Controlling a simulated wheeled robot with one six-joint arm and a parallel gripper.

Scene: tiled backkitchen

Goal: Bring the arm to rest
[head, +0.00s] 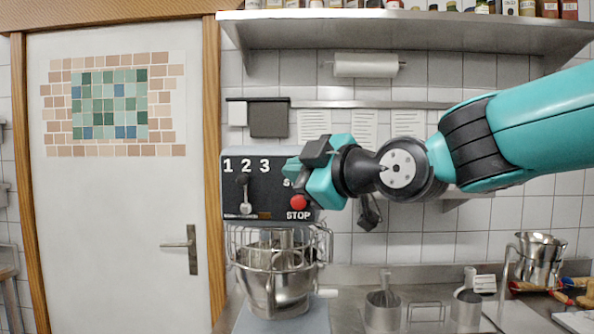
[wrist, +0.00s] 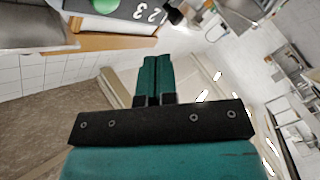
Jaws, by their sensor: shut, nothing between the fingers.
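My teal arm reaches in from the right in the head view. My gripper (head: 307,165) is in front of the right side of a mixer's dark control panel (head: 233,172). In the wrist view, the two teal fingers of my gripper (wrist: 157,62) lie side by side, shut and empty. The panel (wrist: 133,18) shows at the top of that view, with a green button (wrist: 105,4) at the edge. Whether the gripper touches the panel cannot be told. In the head view it covers part of the panel's lettering.
The mixer's red stop button (head: 298,202) and lever (head: 245,195) are close to the gripper. Below is a steel bowl (head: 275,291) with a wire guard. A steel shelf (head: 400,30) hangs above. Metal containers (head: 383,312) stand on the counter. A white door (head: 110,220) is at left.

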